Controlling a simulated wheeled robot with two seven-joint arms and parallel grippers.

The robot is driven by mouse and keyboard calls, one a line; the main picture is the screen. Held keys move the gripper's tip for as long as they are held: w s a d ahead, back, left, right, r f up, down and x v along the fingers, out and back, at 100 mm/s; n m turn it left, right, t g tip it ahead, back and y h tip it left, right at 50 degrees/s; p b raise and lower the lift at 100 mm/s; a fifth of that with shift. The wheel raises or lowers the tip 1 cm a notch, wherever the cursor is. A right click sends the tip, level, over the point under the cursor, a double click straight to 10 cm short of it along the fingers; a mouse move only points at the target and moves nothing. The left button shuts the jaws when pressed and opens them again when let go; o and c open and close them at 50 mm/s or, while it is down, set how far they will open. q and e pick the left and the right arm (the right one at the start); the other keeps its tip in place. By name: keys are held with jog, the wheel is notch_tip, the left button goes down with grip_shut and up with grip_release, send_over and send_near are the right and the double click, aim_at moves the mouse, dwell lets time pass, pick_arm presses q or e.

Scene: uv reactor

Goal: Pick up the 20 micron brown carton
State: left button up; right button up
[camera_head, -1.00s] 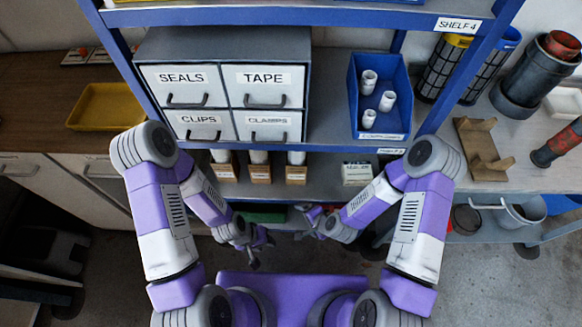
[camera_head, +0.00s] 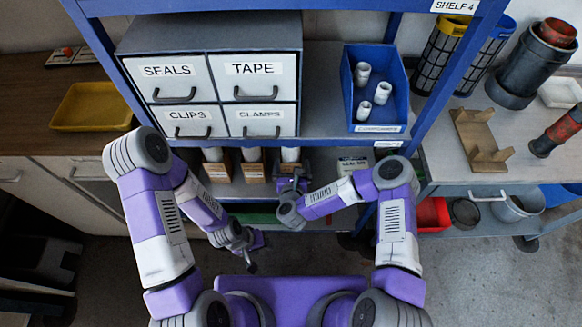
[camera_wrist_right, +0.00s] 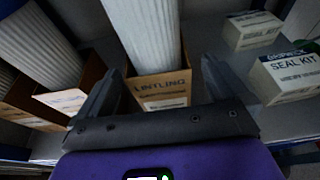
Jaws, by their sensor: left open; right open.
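Three brown cartons with white pleated cylinders standing in them are on the shelf under the drawer cabinet: left (camera_head: 217,172), middle (camera_head: 253,170) and right (camera_head: 290,168). Their micron markings are too small to read. My right gripper (camera_head: 293,183) is open at the right carton. In the right wrist view this carton (camera_wrist_right: 160,88), with its white cylinder (camera_wrist_right: 147,35), stands between and beyond the open fingers (camera_wrist_right: 160,78); contact cannot be told. Another carton (camera_wrist_right: 65,97) is to its left. My left gripper (camera_head: 258,253) is open and empty, low in front of the shelf.
Seal kit boxes (camera_wrist_right: 285,77) stand right of the cartons. The drawer cabinet (camera_head: 210,40) and blue bin (camera_head: 398,80) are on the shelf above. Shelf uprights (camera_head: 425,110) flank the space. A red bin (camera_head: 432,214) sits low at right.

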jog(key=x, duration=0.1)
jog(key=b+x, duration=0.1)
jog(key=x, duration=0.1)
jog(key=b+x, duration=0.1)
jog(key=x, duration=0.1)
jog(key=shift+s+a+f, duration=0.15)
jog(key=shift+a+f, duration=0.05)
jog(key=shift+f, duration=0.05)
jog(key=shift+w, duration=0.45)
jog(key=c, duration=1.1)
jog(key=shift+r, duration=0.15)
